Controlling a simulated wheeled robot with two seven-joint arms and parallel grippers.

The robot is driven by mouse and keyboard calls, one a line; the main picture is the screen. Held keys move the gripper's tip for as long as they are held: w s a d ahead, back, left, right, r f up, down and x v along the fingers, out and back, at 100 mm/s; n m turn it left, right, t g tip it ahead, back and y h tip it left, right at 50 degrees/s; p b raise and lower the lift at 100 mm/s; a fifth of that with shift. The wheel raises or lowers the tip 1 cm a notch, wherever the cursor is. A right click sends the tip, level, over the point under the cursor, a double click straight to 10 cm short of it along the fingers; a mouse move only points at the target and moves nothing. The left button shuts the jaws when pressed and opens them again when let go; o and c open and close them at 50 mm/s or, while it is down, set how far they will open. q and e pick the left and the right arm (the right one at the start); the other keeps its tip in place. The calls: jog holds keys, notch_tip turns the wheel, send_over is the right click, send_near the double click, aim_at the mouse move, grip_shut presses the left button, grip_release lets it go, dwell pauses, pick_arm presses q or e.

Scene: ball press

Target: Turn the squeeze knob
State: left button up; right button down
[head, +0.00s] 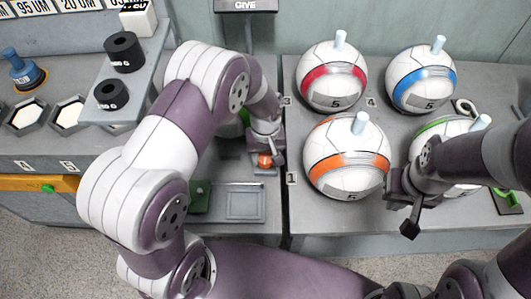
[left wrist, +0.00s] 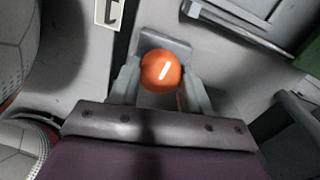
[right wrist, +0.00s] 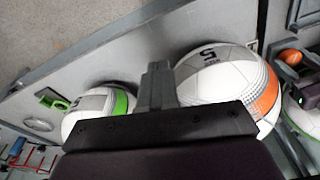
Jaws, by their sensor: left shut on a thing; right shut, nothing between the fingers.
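The squeeze knob (left wrist: 161,71) is a round orange knob with a white line on top, on a small grey base plate. In the left wrist view my left gripper (left wrist: 160,85) has a finger on each side of it and is shut on it. In the head view the knob (head: 264,161) shows at the tip of my left gripper (head: 267,150), by the press at the centre. My right gripper (head: 407,215) is shut and empty, in front of the balls at the right. In the right wrist view its fingers (right wrist: 157,85) are together between two balls.
White balls with red (head: 331,76), blue (head: 421,79), orange (head: 346,157) and green (head: 440,130) bands stand on the right table. A grey shelf (head: 137,85) with black weights is at the left.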

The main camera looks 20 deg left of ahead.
pick_arm(q)
jog(key=m+p, duration=0.1)
jog(key=m, duration=0.1)
jog(key=shift+r+m, duration=0.15)
jog(key=shift+m, duration=0.15)
jog(key=m+p, duration=0.1)
jog(key=m, duration=0.2)
jog(key=shift+m+p, duration=0.3)
jog(key=shift+p, duration=0.1)
jog(key=m+p, duration=0.1)
jog(key=m, duration=0.2)
jog(key=shift+w+m+p, duration=0.1)
jog(key=shift+m+p, duration=0.3)
jog(key=shift+m, duration=1.2)
jog(key=o, duration=1.1)
jog(key=shift+c, duration=0.2)
